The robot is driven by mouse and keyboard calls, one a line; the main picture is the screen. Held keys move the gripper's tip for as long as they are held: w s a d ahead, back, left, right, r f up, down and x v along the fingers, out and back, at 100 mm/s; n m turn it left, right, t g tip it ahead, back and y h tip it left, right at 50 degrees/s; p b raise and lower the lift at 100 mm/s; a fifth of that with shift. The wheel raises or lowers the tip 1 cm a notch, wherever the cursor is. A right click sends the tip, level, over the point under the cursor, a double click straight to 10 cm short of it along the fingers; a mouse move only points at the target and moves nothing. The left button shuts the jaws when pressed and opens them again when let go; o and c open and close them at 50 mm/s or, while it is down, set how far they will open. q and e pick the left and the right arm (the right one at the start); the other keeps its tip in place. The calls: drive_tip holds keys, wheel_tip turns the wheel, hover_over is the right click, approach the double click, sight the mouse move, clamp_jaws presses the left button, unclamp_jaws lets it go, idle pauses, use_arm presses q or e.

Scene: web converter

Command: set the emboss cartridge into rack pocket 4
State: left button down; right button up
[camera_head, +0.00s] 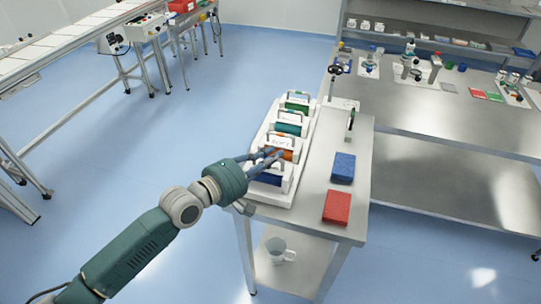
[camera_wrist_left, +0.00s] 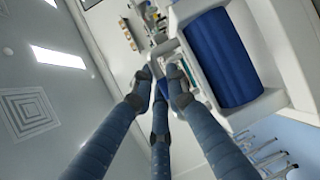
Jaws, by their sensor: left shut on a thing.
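A white rack (camera_head: 258,143) on the steel table holds a row of cartridges with handles: green (camera_head: 297,105), teal (camera_head: 288,129), orange (camera_head: 288,155) and blue (camera_head: 268,179). My left gripper (camera_head: 272,157) reaches in from the left, its fingers at the orange cartridge. In the left wrist view its three fingers (camera_wrist_left: 160,80) come together; they appear shut on the orange cartridge, but the grip is mostly hidden. The blue cartridge (camera_wrist_left: 222,55) shows large beside them. No pocket numbers or emboss label are readable. My right gripper is out of view.
A blue block (camera_head: 343,167) and a red block (camera_head: 337,207) lie on the table right of the rack. A small stand (camera_head: 350,122) stands behind them. A workbench (camera_head: 430,107) with small items is at right.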

use_arm(q)
drive_tip(key=shift+f+b, duration=0.7)
drive_tip(key=shift+f, duration=0.3)
drive_tip(key=c, duration=1.6)
unclamp_jaws()
drive_tip(key=shift+r, duration=0.1)
drive_tip(key=shift+c, duration=0.2)
drive_tip(key=shift+s+f, duration=0.1)
drive_tip(key=shift+f, duration=0.1)
drive_tip(key=v, duration=1.2)
drive_tip(key=shift+r, duration=0.2)
